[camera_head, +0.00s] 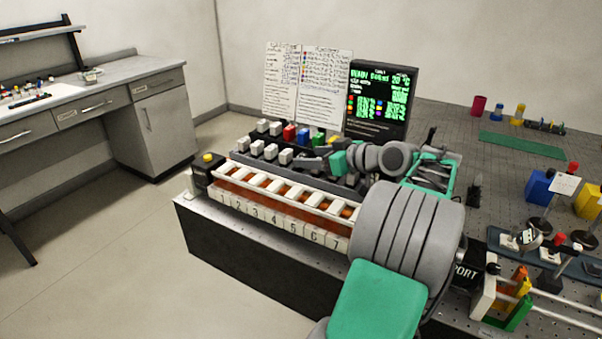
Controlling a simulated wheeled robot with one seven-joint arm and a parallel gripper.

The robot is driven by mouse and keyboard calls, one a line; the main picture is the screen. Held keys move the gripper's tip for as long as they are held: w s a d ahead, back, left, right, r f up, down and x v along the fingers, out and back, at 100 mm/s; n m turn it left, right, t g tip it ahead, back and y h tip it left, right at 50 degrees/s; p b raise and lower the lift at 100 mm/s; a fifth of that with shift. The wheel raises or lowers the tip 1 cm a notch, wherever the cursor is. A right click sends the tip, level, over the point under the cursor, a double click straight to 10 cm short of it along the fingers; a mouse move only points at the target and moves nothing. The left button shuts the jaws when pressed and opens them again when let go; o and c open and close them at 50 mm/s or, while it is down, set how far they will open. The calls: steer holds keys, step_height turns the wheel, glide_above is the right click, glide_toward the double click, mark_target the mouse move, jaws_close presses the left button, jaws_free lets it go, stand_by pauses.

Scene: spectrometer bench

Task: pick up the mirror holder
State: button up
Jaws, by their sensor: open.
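On the right of the bench, several small post-mounted optics stand on a dark blue tray (492,238). One has a round pale face (527,238) and may be the mirror holder, but I cannot tell for sure at this size. My gripper (318,160) is at the middle of the picture, above the back of the numbered rack, well to the left of those mounts. It is open. Its fingers are small and partly hidden by my own arm, and I see nothing held in it.
The numbered white rack (290,232) runs along the front edge. Colored blocks (289,133) stand behind it, with a display screen (381,98) further back. A green tray (436,176) of dark parts lies beside my arm.

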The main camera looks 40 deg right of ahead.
mark_target(301, 156)
steer(key=x, duration=0.4)
steer(key=shift+w+f, duration=0.2)
steer(key=shift+w, duration=0.15)
steer(key=shift+s+f, duration=0.1)
jaws_close()
